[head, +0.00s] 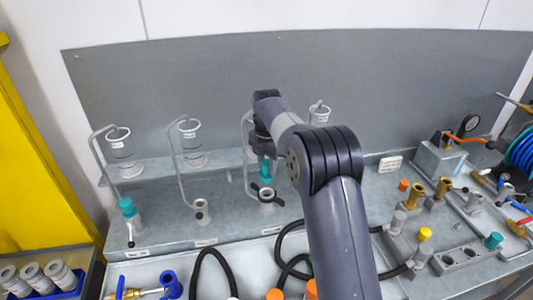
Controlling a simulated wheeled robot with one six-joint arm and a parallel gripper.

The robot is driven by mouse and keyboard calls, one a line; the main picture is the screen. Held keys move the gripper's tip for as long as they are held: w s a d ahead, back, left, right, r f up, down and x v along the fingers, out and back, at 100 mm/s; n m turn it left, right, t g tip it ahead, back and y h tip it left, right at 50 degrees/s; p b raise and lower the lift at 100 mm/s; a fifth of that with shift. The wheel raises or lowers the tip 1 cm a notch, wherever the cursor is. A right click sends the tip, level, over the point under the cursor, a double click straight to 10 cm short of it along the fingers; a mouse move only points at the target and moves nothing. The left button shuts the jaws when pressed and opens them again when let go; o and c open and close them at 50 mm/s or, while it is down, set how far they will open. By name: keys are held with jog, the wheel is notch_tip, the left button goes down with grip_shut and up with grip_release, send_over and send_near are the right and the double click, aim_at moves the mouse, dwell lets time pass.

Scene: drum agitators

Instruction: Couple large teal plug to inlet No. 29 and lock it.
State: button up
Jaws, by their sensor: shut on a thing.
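A teal plug (265,171) is upright at my gripper (264,156), which is shut on it and points down. The forearm hides much of the gripper and fingers. Right below the plug is a grey inlet (267,207) with dark lever arms spread to its sides. I cannot tell whether the plug touches the inlet. The label plates are too small to read, so I cannot confirm which inlet is No. 29. Another teal plug (127,207) sits in the far-left inlet, whose lever hangs down in front. A teal cap (494,240) is on the right bench.
An open grey inlet (201,211) stands left of the gripper. Glass vessels (190,143) with bent pipes line the shelf behind. Black hoses (210,260) loop in front. The right bench holds brass fittings (418,190), a yellow-capped post (424,235) and a gauge (469,124).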

aim_at(267, 182)
jog(key=shift+f+b, duration=0.55)
jog(key=shift+f, duration=1.7)
jog(key=shift+r, duration=0.2)
jog(key=shift+f+p, duration=0.15)
jog(key=shift+p, duration=0.3)
jog(key=shift+f, duration=0.15)
jog(key=shift+f+b, duration=0.6)
jog(key=shift+f, duration=0.45)
jog(key=shift+f, duration=0.35)
jog(key=o, duration=1.1)
